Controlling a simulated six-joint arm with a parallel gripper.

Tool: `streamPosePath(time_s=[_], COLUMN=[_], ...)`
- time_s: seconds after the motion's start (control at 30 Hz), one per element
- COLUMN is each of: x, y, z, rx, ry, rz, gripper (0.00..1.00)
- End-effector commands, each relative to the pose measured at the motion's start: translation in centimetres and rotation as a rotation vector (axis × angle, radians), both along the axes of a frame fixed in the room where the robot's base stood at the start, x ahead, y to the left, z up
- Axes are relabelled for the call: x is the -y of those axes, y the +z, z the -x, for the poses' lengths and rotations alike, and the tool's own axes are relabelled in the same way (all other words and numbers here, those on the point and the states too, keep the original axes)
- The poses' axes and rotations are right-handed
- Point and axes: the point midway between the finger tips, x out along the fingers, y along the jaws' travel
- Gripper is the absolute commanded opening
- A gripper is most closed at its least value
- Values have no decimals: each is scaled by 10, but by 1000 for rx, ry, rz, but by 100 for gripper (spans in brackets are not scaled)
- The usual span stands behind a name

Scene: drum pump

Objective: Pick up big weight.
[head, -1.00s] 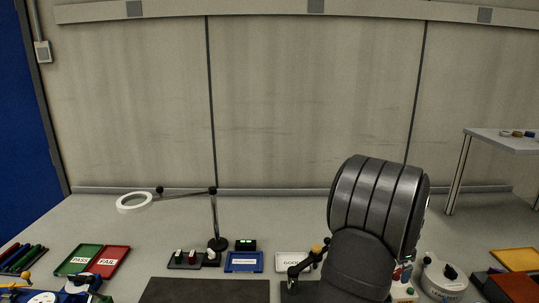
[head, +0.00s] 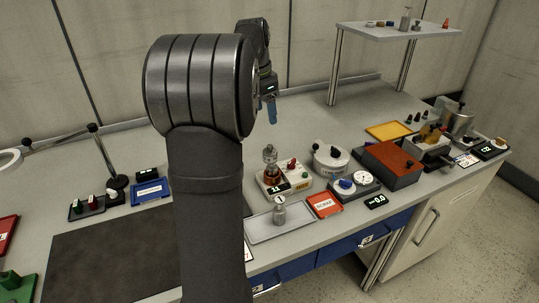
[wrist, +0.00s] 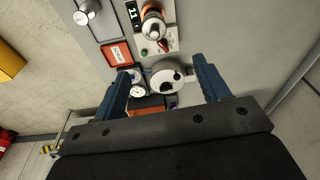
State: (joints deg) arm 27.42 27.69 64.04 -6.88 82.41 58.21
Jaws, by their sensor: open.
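A silver knobbed cylinder (head: 279,211), which looks like a weight, stands upright in a pale shallow tray (head: 262,232) at the bench front. I cannot tell for certain that it is the big weight. It also shows at the top left of the wrist view (wrist: 87,8). My gripper (head: 269,108) is above the bench behind it, partly hidden by my arm. In the wrist view my gripper (wrist: 162,74) has its blue fingers wide apart with nothing held between them. The gripper is well apart from the silver cylinder.
A white device holds an amber flask (head: 271,172) close to the tray. A round white device (head: 330,158), a gauge unit (head: 353,186) and an orange-topped box (head: 391,160) stand to the right. A raised shelf (head: 400,32) stands behind. A dark mat (head: 110,258) lies left, clear.

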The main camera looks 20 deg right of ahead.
Motion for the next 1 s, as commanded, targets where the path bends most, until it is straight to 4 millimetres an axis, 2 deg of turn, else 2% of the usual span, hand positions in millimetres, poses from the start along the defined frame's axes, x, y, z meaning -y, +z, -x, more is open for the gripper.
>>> streamPosePath(time_s=[0.07,0.17,0.27,0.63,1.0], x=[-7,-10,-8,4,10], y=[14,14,-2,-80,-113], z=[2,4,4,3,3], rx=[-13,-26,-28,-27,-26], ry=[1,0,0,-1,-1], rz=[-1,-4,-6,-6,-5], gripper=[69,69,69,69,69])
